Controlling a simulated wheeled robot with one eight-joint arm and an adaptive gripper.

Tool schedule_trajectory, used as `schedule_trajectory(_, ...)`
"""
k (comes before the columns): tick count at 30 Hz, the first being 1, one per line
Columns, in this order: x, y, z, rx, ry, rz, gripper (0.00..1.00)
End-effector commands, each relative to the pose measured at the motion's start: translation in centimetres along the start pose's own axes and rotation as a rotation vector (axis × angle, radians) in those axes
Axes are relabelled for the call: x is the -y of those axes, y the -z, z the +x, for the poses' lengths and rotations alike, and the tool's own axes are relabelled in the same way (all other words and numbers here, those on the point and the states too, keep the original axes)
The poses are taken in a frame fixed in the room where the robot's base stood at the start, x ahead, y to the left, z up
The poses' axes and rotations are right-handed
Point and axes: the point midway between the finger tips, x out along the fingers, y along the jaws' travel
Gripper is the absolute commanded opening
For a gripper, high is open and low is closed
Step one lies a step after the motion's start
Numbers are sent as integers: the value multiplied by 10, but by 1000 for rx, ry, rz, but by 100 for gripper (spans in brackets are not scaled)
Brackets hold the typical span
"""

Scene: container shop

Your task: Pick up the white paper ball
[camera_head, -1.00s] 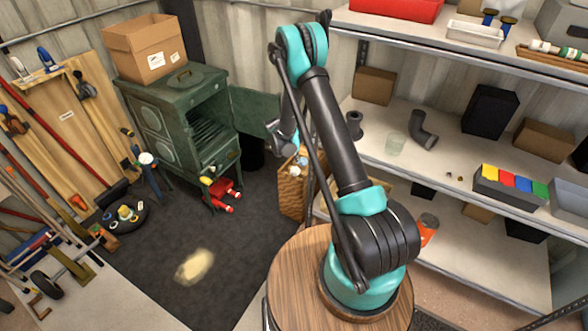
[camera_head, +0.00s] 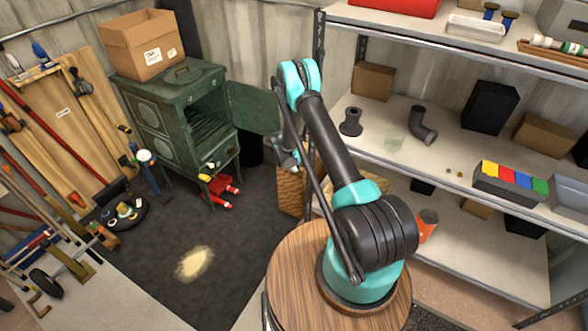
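I cannot make out a white paper ball for certain. A wicker basket (camera_head: 291,192) stands on the floor beside the shelf, left of my arm's base. My gripper (camera_head: 287,160) is at the basket's top, small and partly behind my own arm links. Whether its fingers are open or shut does not show. The inside of the basket is hidden behind my gripper and arm.
A green stove (camera_head: 185,120) with its door open stands behind left, a cardboard box (camera_head: 143,45) on top. A red doll-like toy (camera_head: 222,189) lies at its foot. A metal shelf (camera_head: 440,165) with several items stands at right. The dark floor (camera_head: 235,235) in front is mostly clear.

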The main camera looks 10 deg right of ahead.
Motion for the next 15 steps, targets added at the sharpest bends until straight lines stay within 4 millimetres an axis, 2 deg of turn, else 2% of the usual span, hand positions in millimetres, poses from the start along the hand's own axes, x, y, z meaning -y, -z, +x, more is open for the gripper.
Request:
schedule_trajectory(5, 0, 0, 11, 0, 0, 0, 67)
schedule_trajectory(10, 0, 0, 36, 0, 0, 0, 67)
schedule_trajectory(15, 0, 0, 51, 0, -1, 0, 67)
